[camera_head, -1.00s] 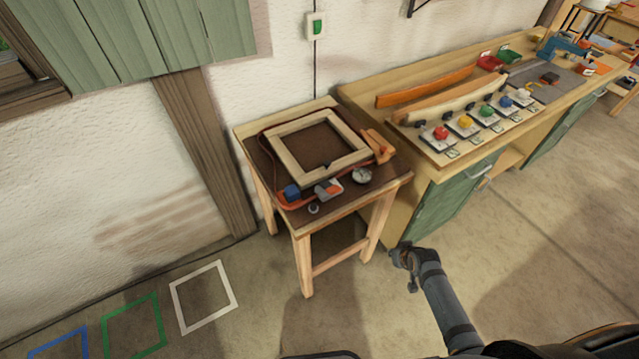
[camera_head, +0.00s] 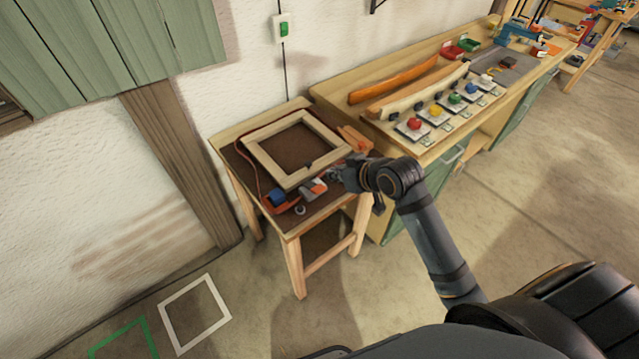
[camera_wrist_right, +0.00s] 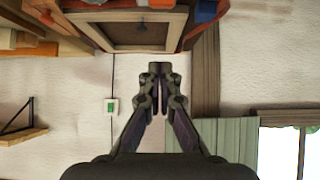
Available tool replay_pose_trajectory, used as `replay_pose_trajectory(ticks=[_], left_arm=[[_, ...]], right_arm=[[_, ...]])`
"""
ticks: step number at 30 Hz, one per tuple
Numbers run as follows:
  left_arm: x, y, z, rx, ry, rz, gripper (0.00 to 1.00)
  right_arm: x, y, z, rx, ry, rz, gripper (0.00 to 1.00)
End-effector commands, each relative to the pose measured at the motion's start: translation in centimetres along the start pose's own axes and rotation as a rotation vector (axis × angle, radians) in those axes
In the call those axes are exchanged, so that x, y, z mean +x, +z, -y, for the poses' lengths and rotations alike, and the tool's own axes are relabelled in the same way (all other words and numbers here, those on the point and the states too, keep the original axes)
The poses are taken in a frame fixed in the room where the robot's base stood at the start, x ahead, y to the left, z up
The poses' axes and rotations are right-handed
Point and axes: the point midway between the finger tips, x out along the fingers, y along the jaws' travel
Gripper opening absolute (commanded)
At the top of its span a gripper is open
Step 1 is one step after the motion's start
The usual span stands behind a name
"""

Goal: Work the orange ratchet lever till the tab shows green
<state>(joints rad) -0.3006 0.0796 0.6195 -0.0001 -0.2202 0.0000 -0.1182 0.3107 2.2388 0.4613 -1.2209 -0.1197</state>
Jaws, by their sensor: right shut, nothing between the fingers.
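The orange ratchet lever (camera_head: 313,188) with its grey body sits at the near edge of a light wooden frame (camera_head: 262,163) on a small table. A blue block (camera_head: 277,198) is beside it, and a red strap runs around the frame. No tab colour can be made out. My right gripper (camera_head: 337,174) is just right of the lever in the head view, near the table top; I cannot tell if it touches anything. In the right wrist view its fingers (camera_wrist_right: 160,77) are shut and empty, with the frame (camera_wrist_right: 130,32) beyond. My left gripper is out of view.
The small table (camera_head: 289,230) stands against the wall. An orange clamp-like piece (camera_head: 354,139) lies at its right. A long bench (camera_head: 330,97) with coloured knobs (camera_head: 436,110) and bent laths (camera_head: 394,79) adjoins it.

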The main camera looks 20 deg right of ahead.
Motion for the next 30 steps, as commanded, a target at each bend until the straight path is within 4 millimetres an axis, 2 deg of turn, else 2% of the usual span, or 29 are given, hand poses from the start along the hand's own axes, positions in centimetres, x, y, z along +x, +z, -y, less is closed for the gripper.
replay_pose_trajectory(ticks=[5, 16, 21, 25, 30], left_arm=[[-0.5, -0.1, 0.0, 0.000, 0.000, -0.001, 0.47], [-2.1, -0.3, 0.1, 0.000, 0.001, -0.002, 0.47], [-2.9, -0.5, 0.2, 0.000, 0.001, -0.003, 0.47], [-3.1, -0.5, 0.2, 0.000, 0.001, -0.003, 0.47], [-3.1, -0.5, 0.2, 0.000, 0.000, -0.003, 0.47]], right_arm=[[2.3, -0.2, 0.2, 0.008, -0.004, -0.001, 0.00], [10.0, 0.0, 0.1, 0.003, -0.002, 0.003, 0.00], [10.4, 2.8, 0.0, 0.000, 0.000, 0.004, 0.00], [10.7, 3.7, 0.0, 0.000, 0.000, 0.002, 0.00], [10.8, 4.0, 0.0, 0.001, 0.001, 0.000, 0.00]])
